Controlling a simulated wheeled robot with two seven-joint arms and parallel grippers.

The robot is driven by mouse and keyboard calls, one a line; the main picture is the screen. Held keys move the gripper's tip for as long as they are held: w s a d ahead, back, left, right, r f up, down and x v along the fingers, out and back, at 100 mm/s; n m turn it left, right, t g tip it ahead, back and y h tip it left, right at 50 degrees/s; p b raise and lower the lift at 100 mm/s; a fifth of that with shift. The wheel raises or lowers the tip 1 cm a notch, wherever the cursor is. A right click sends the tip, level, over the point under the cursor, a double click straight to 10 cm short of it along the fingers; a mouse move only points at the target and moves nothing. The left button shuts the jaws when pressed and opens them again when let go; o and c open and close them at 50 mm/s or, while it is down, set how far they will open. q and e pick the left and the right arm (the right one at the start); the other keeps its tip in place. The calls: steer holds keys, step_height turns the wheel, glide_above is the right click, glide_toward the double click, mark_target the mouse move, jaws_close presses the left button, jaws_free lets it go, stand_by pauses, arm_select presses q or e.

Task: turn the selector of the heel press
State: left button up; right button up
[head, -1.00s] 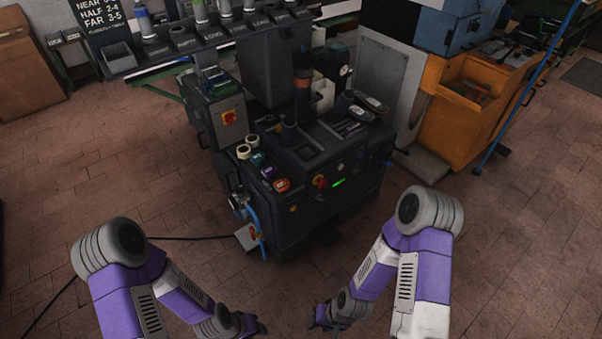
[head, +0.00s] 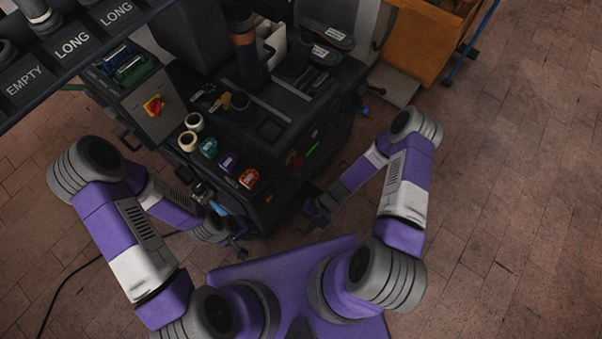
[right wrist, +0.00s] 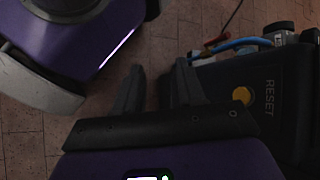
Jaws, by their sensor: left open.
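The dark heel press (head: 270,130) stands ahead of me in the head view. A red-and-yellow rotary switch (head: 153,105) is on the grey box at its left. A red knob (head: 295,158) is on the press front, beside a green light. I cannot tell which one is the selector. My left gripper (head: 238,248) is open and low in front of the press, apart from both. My right gripper (head: 315,214) is low by the press front, below the red knob. In the right wrist view its fingers (right wrist: 158,85) are apart with nothing between them.
A yellow button (right wrist: 242,95) labelled RESET is close right of my right fingers. Several coloured rolls (head: 208,147) line the press's near left edge. The brick floor (head: 500,200) at right is clear.

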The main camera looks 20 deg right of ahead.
steer(key=w+a+f+m+t+y+b, duration=0.1)
steer(key=w+f+m+t+y+b, duration=0.1)
steer(key=w+f+m+t+y, duration=0.3)
steer(key=m+t+h+b, duration=0.2)
steer(key=m+t, duration=0.6)
steer(key=t, duration=0.4)
glide_toward(297, 173)
steer(key=w+f, duration=0.1)
steer(key=w, duration=0.1)
steer(key=b+x, duration=0.1)
steer(key=x, duration=0.5)
steer(key=shift+a, duration=0.55)
steer(key=shift+w+f, duration=0.1)
jaws_close()
